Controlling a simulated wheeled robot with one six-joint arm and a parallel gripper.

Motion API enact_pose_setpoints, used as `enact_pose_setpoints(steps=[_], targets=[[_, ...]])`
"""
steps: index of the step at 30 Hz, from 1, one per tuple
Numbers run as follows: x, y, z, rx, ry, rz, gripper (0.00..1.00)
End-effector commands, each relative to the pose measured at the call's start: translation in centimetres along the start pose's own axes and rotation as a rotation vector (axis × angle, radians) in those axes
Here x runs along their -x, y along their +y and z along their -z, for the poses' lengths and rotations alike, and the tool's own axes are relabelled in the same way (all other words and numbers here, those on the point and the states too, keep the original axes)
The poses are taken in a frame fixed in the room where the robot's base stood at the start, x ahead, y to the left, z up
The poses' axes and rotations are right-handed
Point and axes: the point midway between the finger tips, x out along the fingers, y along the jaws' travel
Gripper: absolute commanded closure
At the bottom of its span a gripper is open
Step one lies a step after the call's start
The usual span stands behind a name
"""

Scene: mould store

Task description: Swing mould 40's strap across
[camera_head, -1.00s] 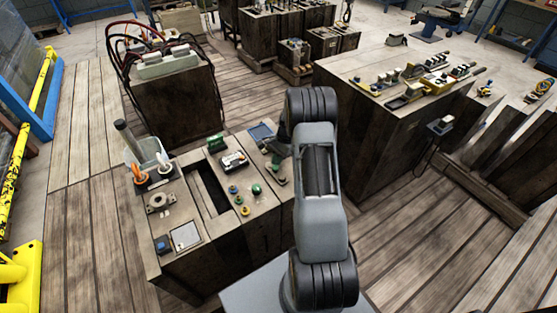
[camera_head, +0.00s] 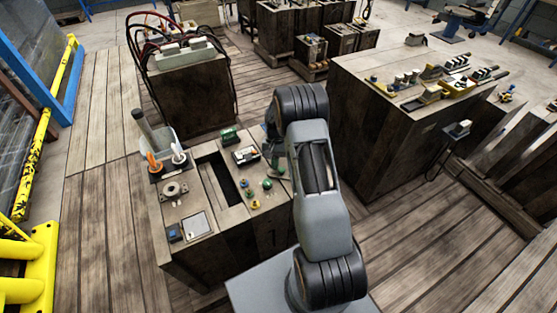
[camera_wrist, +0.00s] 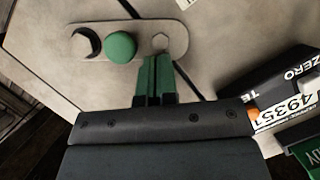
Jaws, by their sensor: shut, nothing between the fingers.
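In the wrist view a flat pale strap (camera_wrist: 176,40) with rounded ends lies on a light top surface. No number 40 is readable.
A black device (camera_wrist: 285,85) marked ZERO sits right of my gripper in the wrist view. In the head view a wooden block (camera_head: 208,254) with a slot and several knobs stands left of my arm. A larger block (camera_head: 375,150) with tools stands right. Plank floor between is clear.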

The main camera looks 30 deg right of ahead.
Motion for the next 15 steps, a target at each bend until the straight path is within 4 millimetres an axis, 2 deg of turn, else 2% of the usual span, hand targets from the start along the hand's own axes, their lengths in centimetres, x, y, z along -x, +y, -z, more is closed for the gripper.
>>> enact_pose_setpoints(steps=[15], targets=[[-1.1,-1.0,-2.7,0.360,-0.003,-0.145,1.00]])
